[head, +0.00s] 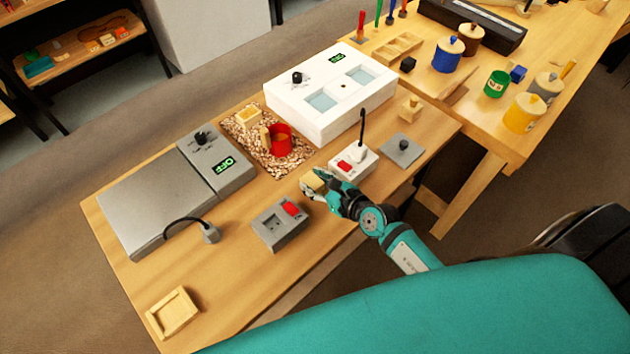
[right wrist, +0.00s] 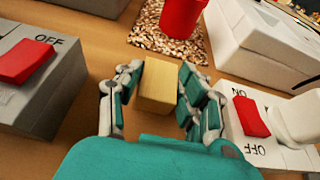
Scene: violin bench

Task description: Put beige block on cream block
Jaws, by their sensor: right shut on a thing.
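A beige block (right wrist: 158,84) sits between the two fingers of my right gripper (right wrist: 159,78). In the head view the block (head: 312,181) shows at the gripper's tip, over the front part of the wooden bench (head: 215,270). My right gripper is shut on it. Whether the block touches the bench is hard to tell. I cannot make out a cream block for certain; a pale yellow boxy piece (head: 248,114) lies on the pebbled mat (head: 290,165), behind the gripper. My left gripper is not in view.
A grey switch box (head: 280,224) stands left of the gripper and a white switch box with plug (head: 352,164) right of it. A red cup (head: 279,140) stands on the mat. A wooden tray (head: 173,313) lies front left. Bench between has free room.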

